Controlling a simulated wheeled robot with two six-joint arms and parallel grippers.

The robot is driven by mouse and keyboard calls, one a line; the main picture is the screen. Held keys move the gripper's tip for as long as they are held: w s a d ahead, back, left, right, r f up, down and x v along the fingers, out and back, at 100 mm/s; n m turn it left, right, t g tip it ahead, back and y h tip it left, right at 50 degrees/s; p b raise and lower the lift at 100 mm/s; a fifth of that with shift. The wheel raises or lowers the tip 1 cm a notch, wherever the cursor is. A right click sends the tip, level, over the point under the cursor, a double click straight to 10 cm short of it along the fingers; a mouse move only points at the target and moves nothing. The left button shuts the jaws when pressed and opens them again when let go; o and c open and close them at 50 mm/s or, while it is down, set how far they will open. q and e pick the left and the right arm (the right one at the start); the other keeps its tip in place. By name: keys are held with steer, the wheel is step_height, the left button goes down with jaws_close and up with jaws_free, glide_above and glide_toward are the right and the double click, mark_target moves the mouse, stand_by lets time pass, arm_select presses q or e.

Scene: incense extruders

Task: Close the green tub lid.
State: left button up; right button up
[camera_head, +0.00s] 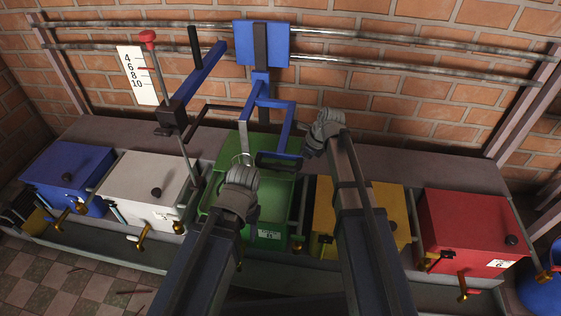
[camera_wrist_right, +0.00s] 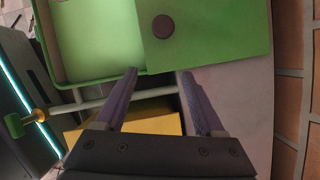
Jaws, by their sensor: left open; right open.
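The green tub (camera_head: 275,205) stands in the middle of the row, its front part uncovered. Its pale green inside (camera_wrist_right: 95,40) shows in the right wrist view. The green lid (camera_wrist_right: 218,35), with a dark round knob (camera_wrist_right: 163,26), lies flat over only part of the tub, leaving the rest open. In the head view the lid (camera_head: 228,150) is at the back of the tub, partly hidden by the blue frame. My left gripper (camera_head: 243,160) is open above the tub. My right gripper (camera_wrist_right: 158,75) is open and empty, its fingertips near the lid's edge, below the knob.
A blue tub (camera_head: 70,170) and a white tub (camera_head: 145,180) stand to the left, a yellow tub (camera_head: 385,205) and a red tub (camera_head: 470,230) to the right. A blue frame (camera_head: 262,85) rises behind the green tub. A red-topped lever (camera_head: 148,38) stands at left.

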glide_above(282, 172)
steer(key=shift+d, duration=0.25)
steer(key=shift+w+a+f+b, duration=0.1)
steer(key=shift+a+f+b, duration=0.1)
steer(key=shift+f+b, duration=0.5)
steer(key=shift+b+x, duration=0.75)
steer(key=shift+x, duration=0.05)
steer(key=shift+c, duration=0.3)
jaws_close()
